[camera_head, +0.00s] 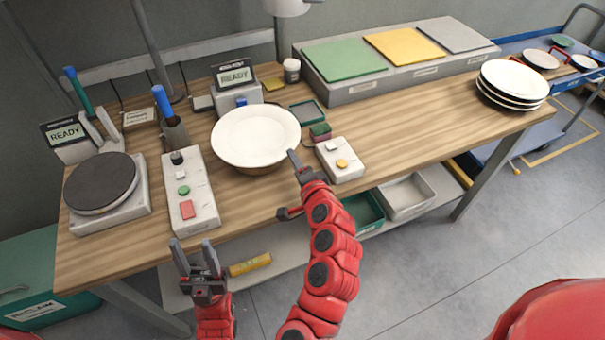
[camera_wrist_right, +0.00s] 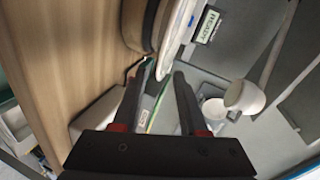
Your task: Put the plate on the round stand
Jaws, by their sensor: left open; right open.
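A white plate (camera_head: 256,135) lies face up near the middle of the bench, on a brown round base (camera_head: 260,169) that shows under its front edge. In the right wrist view, the plate's pale rim (camera_wrist_right: 182,35) and the base (camera_wrist_right: 149,22) are at the top, beyond the fingertips. My right gripper (camera_head: 287,184) is open and empty at the plate's front right; one fingertip is close to the rim, and contact cannot be told. A dark round disc (camera_head: 101,183) sits on a grey unit at the left. My left gripper (camera_head: 195,258) is open and empty before the bench's front edge.
A control box (camera_head: 189,190) with buttons stands between disc and plate; another box (camera_head: 340,160) is right of the plate. A plate stack (camera_head: 513,82) is at the right end. A grey block with coloured mats (camera_head: 395,62) is behind. The bench's right front is clear.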

